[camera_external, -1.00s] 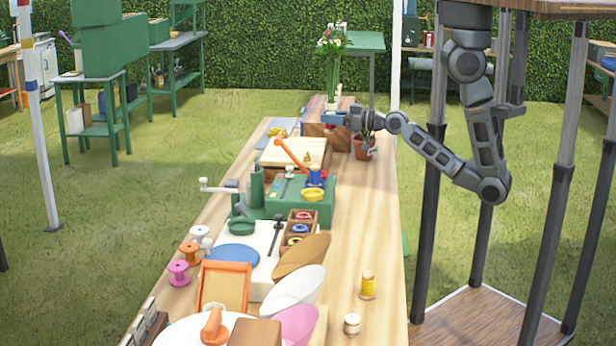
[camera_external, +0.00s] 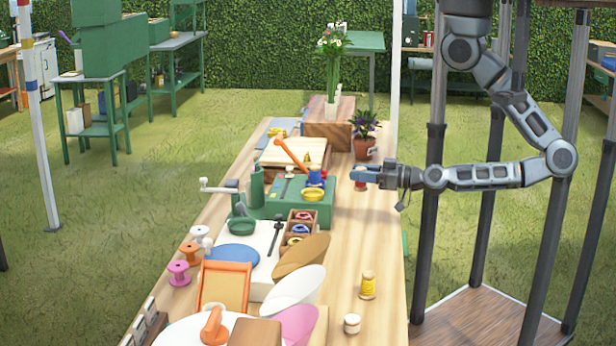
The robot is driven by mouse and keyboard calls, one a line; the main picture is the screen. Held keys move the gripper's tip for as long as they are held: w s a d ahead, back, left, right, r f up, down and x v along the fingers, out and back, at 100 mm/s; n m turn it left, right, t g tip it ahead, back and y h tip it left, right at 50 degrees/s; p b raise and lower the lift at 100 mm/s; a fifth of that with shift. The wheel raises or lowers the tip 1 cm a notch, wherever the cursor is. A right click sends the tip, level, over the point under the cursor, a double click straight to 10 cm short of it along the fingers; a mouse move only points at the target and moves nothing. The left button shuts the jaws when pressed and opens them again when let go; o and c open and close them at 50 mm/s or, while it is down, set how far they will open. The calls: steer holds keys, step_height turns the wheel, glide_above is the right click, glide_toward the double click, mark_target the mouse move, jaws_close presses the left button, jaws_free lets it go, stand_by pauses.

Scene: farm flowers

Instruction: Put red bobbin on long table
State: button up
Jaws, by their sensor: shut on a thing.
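My gripper (camera_external: 363,175) reaches in from the right over the right side of the long wooden table (camera_external: 358,230). It is shut on a small red bobbin (camera_external: 361,185), whose red lower part shows just below the blue-grey fingers. The fingers hide much of the bobbin. I cannot tell whether its bottom touches the table or is slightly above it.
A potted plant (camera_external: 365,149) stands just behind my gripper. A green machine (camera_external: 300,205) with a yellow ring is to its left. A yellow thread bobbin (camera_external: 368,285) and a small white-and-tan spool (camera_external: 352,324) stand nearer. The table's right strip between is clear.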

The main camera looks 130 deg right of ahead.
steer(key=w+a+f, duration=0.2)
steer(key=a, duration=0.1)
steer(key=w+a+f, duration=0.2)
steer(key=a, duration=0.2)
steer(key=w+a+f, duration=0.2)
steer(key=a, duration=0.2)
steer(key=shift+w+f, duration=0.3)
steer(key=shift+f, duration=0.1)
steer(key=shift+a+f, duration=0.1)
steer(key=shift+f, duration=1.95)
steer(key=shift+f, duration=0.15)
steer(key=o, duration=1.1)
